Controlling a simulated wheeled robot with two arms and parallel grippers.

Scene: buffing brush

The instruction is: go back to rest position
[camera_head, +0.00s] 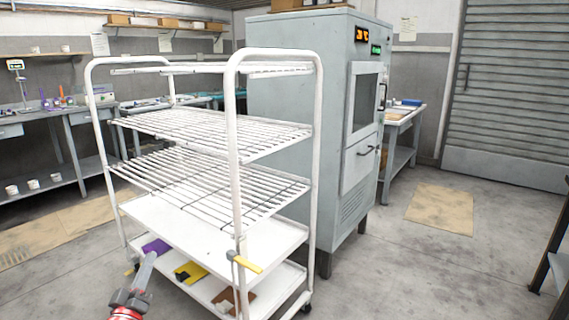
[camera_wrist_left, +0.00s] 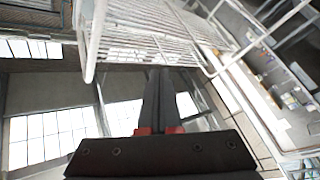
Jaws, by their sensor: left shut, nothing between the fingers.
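My left gripper (camera_head: 148,262) is at the lower left of the head view, in front of the white rack's lower shelves. Its fingers are together and empty, pointing up and away. In the left wrist view the dark fingers (camera_wrist_left: 160,75) also lie close together, with red parts at their base. My right gripper is in neither view.
A white wheeled rack (camera_head: 232,150) with wire shelves stands close ahead. Purple (camera_head: 157,246), yellow (camera_head: 190,271) and brown (camera_head: 230,300) pieces lie low on it. A grey cabinet (camera_head: 290,110) stands behind. Open floor (camera_head: 400,270) lies to the right.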

